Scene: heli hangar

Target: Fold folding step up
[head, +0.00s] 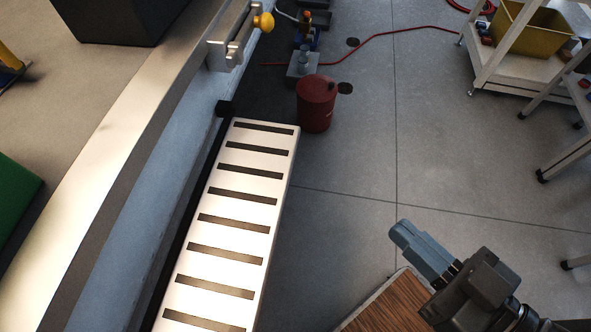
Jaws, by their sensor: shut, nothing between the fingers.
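The folding step (269,179) is a long, pale slatted board with dark slots. It lies flat, folded out, along the side of the blue and silver body (165,165) at the left, and runs out of the bottom of the picture. A dark hinge block (226,108) sits at its far left corner. My gripper (399,232) is at the lower right, shut and empty. It is to the right of the step and apart from it, above the floor and near a wooden surface.
A red canister (316,104) stands just beyond the step's far end. A wooden top (388,306) is below my gripper. A white cart (502,70) with a yellow bin (530,32) is at the upper right. A red hose (385,40) crosses the floor. The middle floor is clear.

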